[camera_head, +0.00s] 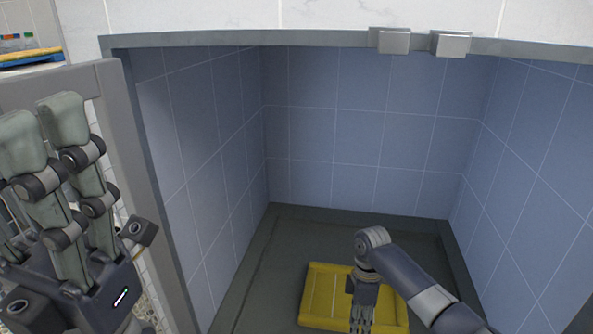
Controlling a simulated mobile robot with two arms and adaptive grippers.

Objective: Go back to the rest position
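A yellow folded towel (323,297) lies flat on the dark floor of the blue-tiled kennel. My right gripper (363,322) is inside the kennel, pointing down over the middle of the towel. Its fingers are small and partly cut by the lower picture edge; whether they touch or grip the cloth cannot be told. My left gripper (50,125) is at the left, outside the kennel, near the door frame. Its fingers point up, extended, with nothing between them.
The kennel has tiled side walls, a back wall (365,130) and a grey top rim with two metal latches (390,40). A grey open door frame (110,110) stands close behind my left gripper. Coloured items on a yellow-blue surface (30,56) are far left.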

